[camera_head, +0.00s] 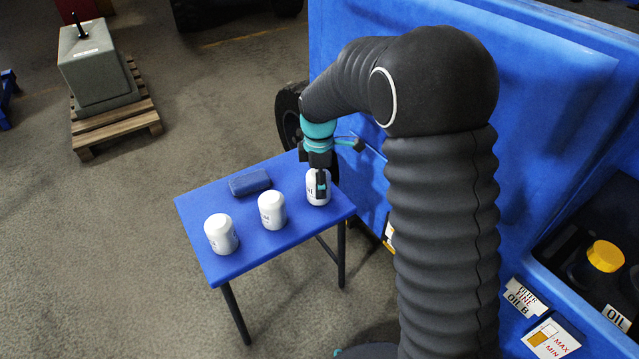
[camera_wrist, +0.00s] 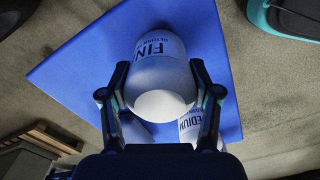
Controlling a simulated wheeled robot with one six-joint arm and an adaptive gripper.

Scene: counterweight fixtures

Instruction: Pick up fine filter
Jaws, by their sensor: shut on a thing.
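The fine filter (camera_wrist: 160,75) is a white rounded can whose label begins "FIN" in the wrist view. My gripper (camera_wrist: 163,95) is shut on it, one finger on each side. In the head view my gripper (camera_head: 321,183) is at the right end of the blue table, over the filter (camera_head: 317,193). The filter looks upright; I cannot tell whether it touches the table. A second white can (camera_head: 271,210) stands in the middle; in the wrist view a can labelled "EDIUM" (camera_wrist: 196,130) is partly hidden by a finger. A third white can (camera_head: 221,234) stands at the table's left.
The small blue table (camera_head: 255,251) also bears a dark blue block (camera_head: 250,182) behind the cans. A large blue machine body (camera_head: 540,80) stands close on the right, with a yellow cap (camera_head: 605,256). A grey weight (camera_head: 92,70) sits on a wooden pallet (camera_head: 115,122).

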